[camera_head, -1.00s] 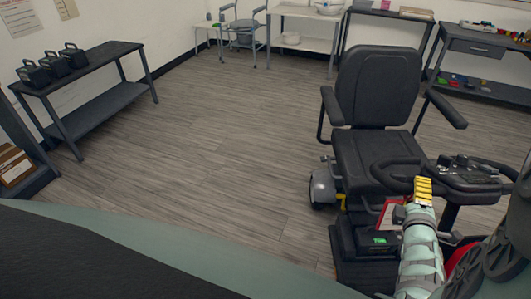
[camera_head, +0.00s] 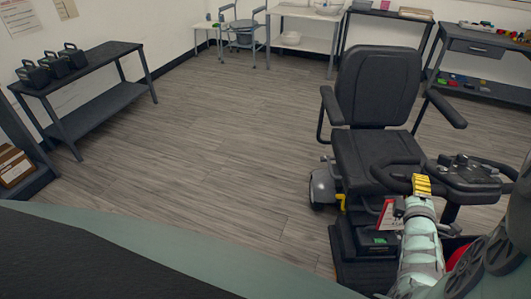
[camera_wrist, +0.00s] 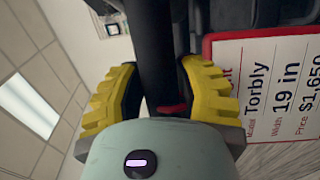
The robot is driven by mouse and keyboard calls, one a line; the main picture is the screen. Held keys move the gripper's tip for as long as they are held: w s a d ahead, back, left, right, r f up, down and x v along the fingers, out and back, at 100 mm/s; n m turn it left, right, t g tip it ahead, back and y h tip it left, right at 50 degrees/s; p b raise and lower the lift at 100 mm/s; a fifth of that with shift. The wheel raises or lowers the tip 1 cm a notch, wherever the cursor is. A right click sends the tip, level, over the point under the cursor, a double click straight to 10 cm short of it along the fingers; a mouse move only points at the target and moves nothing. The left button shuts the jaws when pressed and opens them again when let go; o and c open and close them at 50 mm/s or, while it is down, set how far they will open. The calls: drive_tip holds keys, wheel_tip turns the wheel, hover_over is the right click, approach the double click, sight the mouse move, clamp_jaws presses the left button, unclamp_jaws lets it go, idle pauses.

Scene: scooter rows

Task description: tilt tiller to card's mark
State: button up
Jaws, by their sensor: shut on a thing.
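The scooter's black tiller (camera_head: 468,174), with its console and looped handlebar, stands at the right in the head view. My gripper (camera_head: 421,185) has yellow fingers and is shut on the tiller's handlebar on its left side. In the wrist view the fingers of my gripper (camera_wrist: 160,85) stand on either side of a dark tube of the tiller (camera_wrist: 155,45). A red-edged white card (camera_head: 388,212) hangs just below and left of the gripper. In the wrist view the card (camera_wrist: 270,85) reads Torbly, 19 in and a price; its right part is cut off. No tilt mark is legible.
The scooter's seat (camera_head: 375,100) stands behind the tiller. A dark bench (camera_head: 80,70) with several black weights is at the left wall. Tables and a shelf (camera_head: 485,45) line the back. The wood floor (camera_head: 220,150) between is clear.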

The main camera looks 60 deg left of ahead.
clamp_jaws()
drive_tip(key=s+d+t+b, duration=0.1)
drive_tip(key=s+d, duration=0.2)
drive_tip(key=d, duration=0.1)
drive_tip(key=s+d+m+t+y+b, duration=0.1)
drive_tip(key=s+d+b, duration=0.1)
drive_tip(key=d, duration=0.3)
drive_tip(key=s+d+r+t+b, duration=0.1)
drive_tip(key=s+d+b, duration=0.1)
drive_tip(key=s+d, duration=0.3)
drive_tip(key=shift+d+m+y, duration=0.25)
drive_tip(key=shift+m+y, duration=0.05)
drive_tip(key=shift+r, duration=0.45)
